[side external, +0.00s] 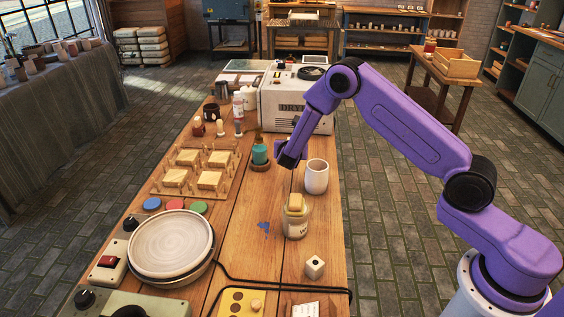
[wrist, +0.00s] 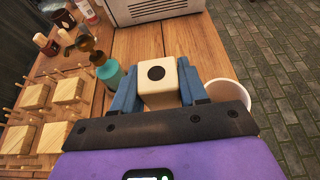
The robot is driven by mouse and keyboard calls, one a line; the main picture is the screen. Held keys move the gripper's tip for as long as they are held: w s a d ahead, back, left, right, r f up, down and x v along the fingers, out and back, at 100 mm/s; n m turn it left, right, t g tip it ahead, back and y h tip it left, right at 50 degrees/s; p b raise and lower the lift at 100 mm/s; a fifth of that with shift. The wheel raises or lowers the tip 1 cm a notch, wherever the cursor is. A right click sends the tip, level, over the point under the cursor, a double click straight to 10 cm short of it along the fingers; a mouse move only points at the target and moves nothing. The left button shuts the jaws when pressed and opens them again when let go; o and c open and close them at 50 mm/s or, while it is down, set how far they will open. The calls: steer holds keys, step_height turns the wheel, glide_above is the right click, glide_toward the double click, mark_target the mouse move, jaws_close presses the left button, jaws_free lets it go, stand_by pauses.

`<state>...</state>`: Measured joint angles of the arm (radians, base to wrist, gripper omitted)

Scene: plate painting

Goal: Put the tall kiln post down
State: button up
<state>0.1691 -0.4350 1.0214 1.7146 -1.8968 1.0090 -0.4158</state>
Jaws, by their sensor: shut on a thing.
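In the side external view my gripper (side external: 290,154) is over the wooden table (side external: 243,262), between a teal bottle and a white cup. The post cannot be made out there. I cannot tell whether its lower end touches the table.
The white cup (side external: 316,176) stands close on the right, and the teal bottle (side external: 260,152) close on the left. A jar (side external: 296,224) and a dotted cream cube (side external: 315,266) stand nearer the camera. A pegged rack (side external: 194,171) is left; a white dryer box (side external: 296,104) is behind.

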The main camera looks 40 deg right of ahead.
steer(key=shift+w+d+f, duration=0.1)
steer(key=shift+w+f, duration=0.85)
steer(key=shift+f, duration=0.6)
steer(key=shift+w+d+f, duration=0.1)
steer(key=shift+w+f, duration=0.85)
steer(key=shift+f, duration=0.55)
steer(key=shift+w+f, duration=0.95)
steer(key=shift+f, duration=0.6)
steer(key=shift+f, duration=0.1)
steer(key=o, duration=1.2)
